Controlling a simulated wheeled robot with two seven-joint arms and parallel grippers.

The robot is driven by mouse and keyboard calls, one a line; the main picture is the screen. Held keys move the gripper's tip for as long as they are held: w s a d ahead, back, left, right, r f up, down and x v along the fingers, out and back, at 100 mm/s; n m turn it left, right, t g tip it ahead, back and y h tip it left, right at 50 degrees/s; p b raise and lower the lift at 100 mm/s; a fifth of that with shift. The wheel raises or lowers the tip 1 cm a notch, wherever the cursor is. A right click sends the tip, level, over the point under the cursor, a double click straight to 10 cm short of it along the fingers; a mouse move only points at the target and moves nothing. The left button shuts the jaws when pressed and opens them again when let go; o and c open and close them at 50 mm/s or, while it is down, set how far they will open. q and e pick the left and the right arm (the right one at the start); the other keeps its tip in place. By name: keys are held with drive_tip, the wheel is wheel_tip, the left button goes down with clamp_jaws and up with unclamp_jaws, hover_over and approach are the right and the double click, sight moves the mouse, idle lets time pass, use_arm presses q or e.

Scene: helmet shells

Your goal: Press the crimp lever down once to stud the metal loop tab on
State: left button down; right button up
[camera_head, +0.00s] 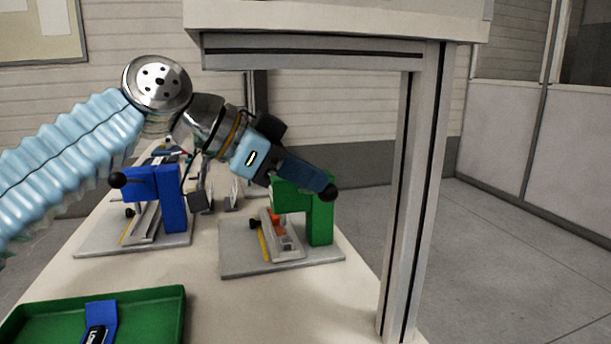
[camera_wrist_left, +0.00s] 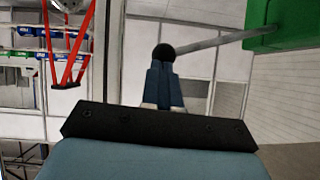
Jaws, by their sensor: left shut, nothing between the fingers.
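The green press (camera_head: 319,222) stands on a grey base plate near the table's right edge. Its crimp lever is a grey rod (camera_wrist_left: 215,41) running from the green body to a black ball knob (camera_head: 331,192). The knob also shows in the left wrist view (camera_wrist_left: 163,53), right at my fingertips. My left gripper (camera_head: 322,183) is shut and empty, its blue fingers together at the knob; I cannot tell whether they touch it. An orange piece (camera_head: 275,215) sits in the fixture under the press head. I cannot make out the metal loop tab. My right gripper is not in view.
A blue press (camera_head: 172,198) with its own black knob stands to the left. A green tray (camera_head: 184,312) with a blue labelled item lies at front left. A grey frame post (camera_head: 408,190) rises at the right table edge under an overhead shelf.

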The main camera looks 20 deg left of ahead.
use_arm(q)
drive_tip(key=shift+s+d+f+m+b, duration=0.1)
drive_tip(key=shift+s+f+m+b, duration=0.05)
drive_tip(key=shift+f+b, duration=0.3)
drive_tip(key=shift+s+d+f+m+b, duration=0.1)
drive_tip(key=shift+f+m+b, duration=0.05)
drive_tip(key=shift+f+b, duration=0.3)
wheel_tip(320, 180, down, 9)
drive_tip(key=s+m+t+y+b, duration=0.1)
drive_tip(key=m+t+b, duration=0.2)
drive_tip(key=b, duration=1)
drive_tip(key=shift+d+m+t+y, duration=0.3)
drive_tip(key=shift+d+y, duration=0.1)
drive_tip(key=shift+d, duration=0.05)
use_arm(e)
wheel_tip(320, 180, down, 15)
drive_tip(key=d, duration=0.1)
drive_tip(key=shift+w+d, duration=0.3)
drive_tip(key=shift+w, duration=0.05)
use_arm(q)
drive_tip(key=shift+s, duration=0.1)
